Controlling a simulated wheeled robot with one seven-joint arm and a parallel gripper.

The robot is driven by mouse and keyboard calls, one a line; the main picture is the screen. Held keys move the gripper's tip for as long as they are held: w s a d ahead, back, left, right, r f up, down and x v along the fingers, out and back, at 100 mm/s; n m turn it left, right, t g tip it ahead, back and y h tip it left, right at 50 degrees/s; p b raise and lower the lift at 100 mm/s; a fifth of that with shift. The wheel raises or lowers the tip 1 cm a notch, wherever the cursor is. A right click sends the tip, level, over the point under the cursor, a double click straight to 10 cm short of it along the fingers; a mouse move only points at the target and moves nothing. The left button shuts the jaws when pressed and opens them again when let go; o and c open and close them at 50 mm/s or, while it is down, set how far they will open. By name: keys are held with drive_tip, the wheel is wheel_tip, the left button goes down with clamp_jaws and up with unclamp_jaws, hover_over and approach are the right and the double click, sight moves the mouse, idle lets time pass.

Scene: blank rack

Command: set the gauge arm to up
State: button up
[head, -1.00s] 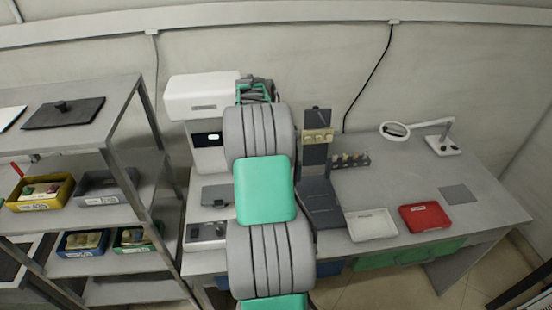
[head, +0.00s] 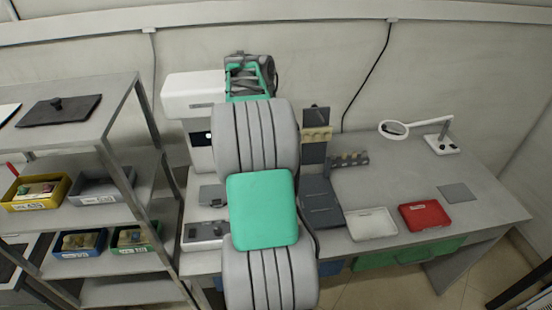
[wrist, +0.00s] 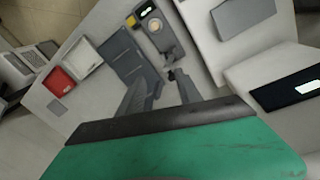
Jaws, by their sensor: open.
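My gripper (wrist: 163,82) shows in the wrist view with its two dark fingers spread apart and nothing between them. It is over the bench near a dark grey fixture (wrist: 166,38) that carries a pale round face and a yellow block. I cannot tell for sure which part is the gauge arm or how it is set. A white machine (head: 198,96) stands at the back left of the bench in the head view. Its dark display (wrist: 295,90) shows at the right of the wrist view. In the head view my arm covers the middle of the bench and the fingers are hidden.
A dark upright panel (head: 315,151) with a beige block stands right of my arm. A white tray (head: 371,223), a red tray (head: 424,216) and a magnifier lamp (head: 394,130) are farther right. A shelf rack (head: 130,190) with several bins stands left. The bench's right half has free room.

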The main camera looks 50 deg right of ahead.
drive_tip(key=s+a+r+b, duration=0.1)
drive_tip(key=s+a+r, duration=0.4)
drive_tip(key=s+a, duration=0.2)
drive_tip(key=shift+a+r, duration=0.15)
drive_tip(key=shift+a, duration=0.1)
